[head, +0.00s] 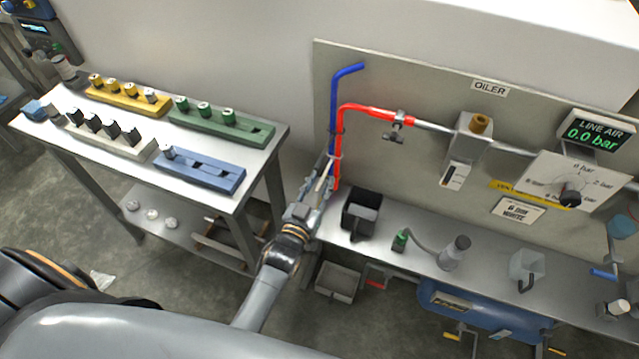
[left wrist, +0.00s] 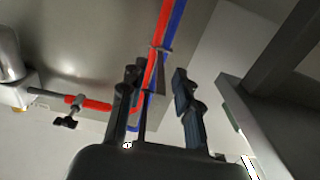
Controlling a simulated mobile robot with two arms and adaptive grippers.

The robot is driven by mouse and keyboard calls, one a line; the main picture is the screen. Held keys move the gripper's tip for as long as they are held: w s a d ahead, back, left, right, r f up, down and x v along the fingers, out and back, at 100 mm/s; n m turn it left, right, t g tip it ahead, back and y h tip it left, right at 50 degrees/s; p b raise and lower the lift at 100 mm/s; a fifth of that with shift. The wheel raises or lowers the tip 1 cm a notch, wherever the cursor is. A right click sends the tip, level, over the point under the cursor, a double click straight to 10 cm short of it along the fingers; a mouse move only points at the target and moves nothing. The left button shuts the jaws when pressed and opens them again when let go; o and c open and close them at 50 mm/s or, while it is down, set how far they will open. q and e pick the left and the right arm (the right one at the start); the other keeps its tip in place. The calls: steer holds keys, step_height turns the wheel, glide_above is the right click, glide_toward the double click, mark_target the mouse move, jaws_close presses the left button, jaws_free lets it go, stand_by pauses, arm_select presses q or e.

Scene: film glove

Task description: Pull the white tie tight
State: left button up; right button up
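A red hose (head: 338,130) and a blue hose (head: 333,100) run down side by side at the left edge of the panel. A small pale band, seemingly the white tie (head: 337,156), sits across them just above my left gripper (head: 320,181). In the left wrist view, a band (left wrist: 161,48) crosses both hoses and a narrow strip hangs below it. My left gripper (left wrist: 158,85) has its fingers spread, with the hoses and strip seen between them. I cannot tell how snug the band is. My right gripper is not in view.
A side table (head: 62,152) with yellow, green, white and blue racks stands left. The bench (head: 400,262) holds a black bin (head: 360,214), a green-capped item (head: 401,240) and a clear cup (head: 526,268). The panel (head: 440,100) carries a valve, oiler and gauge reading 0.0 bar.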

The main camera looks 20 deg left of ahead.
arm_select(q)
steer(key=s, duration=1.2)
steer(key=shift+a, duration=0.2)
steer(key=s+d+f+m+g, duration=0.1)
steer(key=s+f+g, duration=0.35)
steer(key=f, duration=0.85)
steer(key=s+d+f+g, duration=0.1)
steer(key=s+f+g, duration=0.4)
steer(key=f, duration=0.8)
steer(key=s+a+f+g, duration=0.2)
steer(key=s+f, duration=0.3)
steer(key=s, duration=0.3)
steer(key=s+a+f+g, duration=0.3)
steer(key=s+f, duration=0.2)
steer(key=s, duration=0.3)
steer(key=s+a+f+m+g, duration=0.1)
steer(key=s+a+f+g, duration=0.1)
steer(key=s+f, duration=0.3)
steer(key=s, duration=0.4)
steer(key=shift+a+y, duration=0.2)
steer(key=shift+y, duration=0.1)
steer(key=shift+w+g, duration=0.1)
steer(key=shift+g, duration=0.15)
